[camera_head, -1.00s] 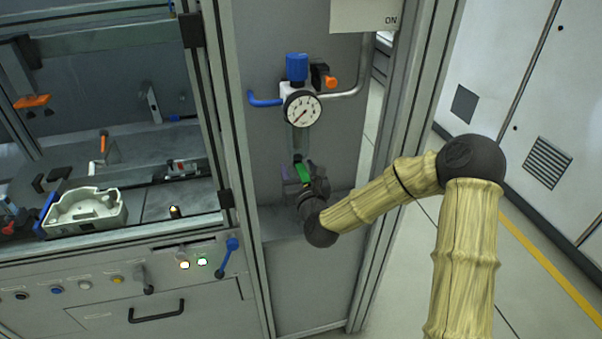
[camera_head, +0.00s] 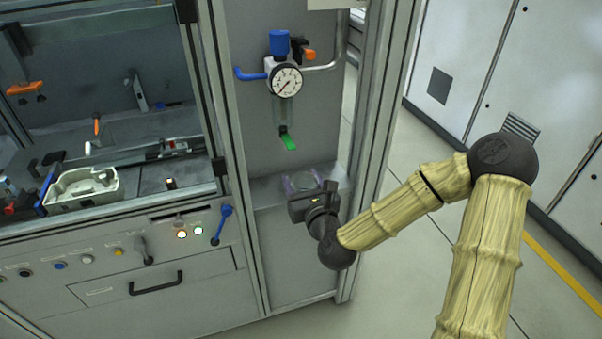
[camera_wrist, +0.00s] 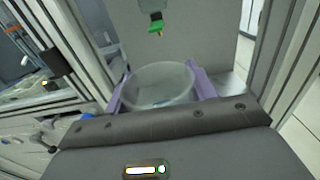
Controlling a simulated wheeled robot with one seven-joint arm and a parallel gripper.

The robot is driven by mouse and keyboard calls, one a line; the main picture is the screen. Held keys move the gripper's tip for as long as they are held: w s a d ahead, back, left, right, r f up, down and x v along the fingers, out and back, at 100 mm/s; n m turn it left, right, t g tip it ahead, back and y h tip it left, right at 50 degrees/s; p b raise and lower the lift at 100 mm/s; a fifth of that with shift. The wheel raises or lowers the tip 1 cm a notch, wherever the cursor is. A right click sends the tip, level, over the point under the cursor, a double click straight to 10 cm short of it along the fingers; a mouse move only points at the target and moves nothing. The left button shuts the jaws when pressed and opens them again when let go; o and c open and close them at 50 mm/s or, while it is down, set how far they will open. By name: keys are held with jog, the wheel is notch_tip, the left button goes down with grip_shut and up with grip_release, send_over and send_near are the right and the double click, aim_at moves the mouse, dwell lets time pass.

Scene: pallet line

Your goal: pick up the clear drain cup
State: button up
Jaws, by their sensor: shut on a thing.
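The clear drain cup (camera_head: 303,183) is see-through and round, at the front of the grey cabinet's recess. My gripper (camera_head: 304,179) is shut on it, with a purple finger pad on each side. In the wrist view the cup (camera_wrist: 158,86) appears upright between the purple pads, its open rim towards the camera. A small bluish patch shows low in it. The cup is below and apart from the green drain lever (camera_head: 288,142), which also shows in the wrist view (camera_wrist: 156,27). Whether the cup touches the ledge is unclear; my gripper hides part of it.
A pressure gauge (camera_head: 286,81) with a blue knob (camera_head: 279,43) is on the back panel above. The grey ledge (camera_head: 268,192) lies under the cup. An upright frame post (camera_head: 366,150) stands close on the right. A workstation with a light tray (camera_head: 85,199) is at left.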

jog(key=shift+v, duration=0.8)
jog(key=shift+d, duration=0.1)
jog(key=shift+w+d+f, duration=0.15)
jog(key=w+d+f+m+h, duration=0.1)
jog(key=d+f+h, duration=0.1)
jog(key=d+f, duration=0.4)
jog(key=w+d+f+m+t+h, duration=0.1)
jog(key=d+f, duration=0.4)
jog(key=f, duration=0.7)
jog(key=w+d+f+m+h, duration=0.1)
jog(key=d+f+m+h, duration=0.1)
jog(key=d+f, duration=0.4)
notch_tip(320, 180, down, 3)
jog(key=shift+w+d+f+h, duration=0.2)
jog(key=shift+w+d+h, duration=0.15)
jog(key=shift+h, duration=0.55)
jog(key=shift+d, duration=0.1)
